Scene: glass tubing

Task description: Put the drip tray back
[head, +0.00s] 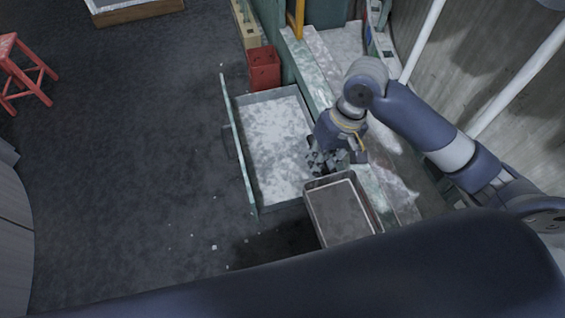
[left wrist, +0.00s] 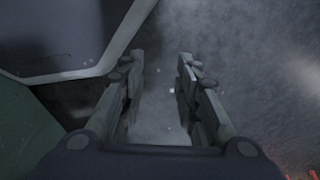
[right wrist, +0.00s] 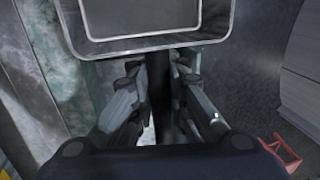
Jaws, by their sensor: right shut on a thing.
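The drip tray (head: 340,212) is a shallow dark rectangular tray with a lighter rim, in the lower middle of the head view. My right gripper (head: 326,163) is at the tray's far end, shut on it. In the right wrist view the tray's rim (right wrist: 150,45) lies just beyond the fingers, with a dark strip running down between them. The tray appears held above the floor, beside the counter. My left gripper (left wrist: 160,60) is open and empty in the left wrist view, above the dark floor; it is outside the head view.
An open pale drawer (head: 275,145) with a green front extends left from the green counter (head: 315,85), close to the tray. A red bin (head: 263,68) stands behind the drawer. A red stool (head: 25,72) is far left. The floor (head: 130,150) left of the drawer is mostly clear.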

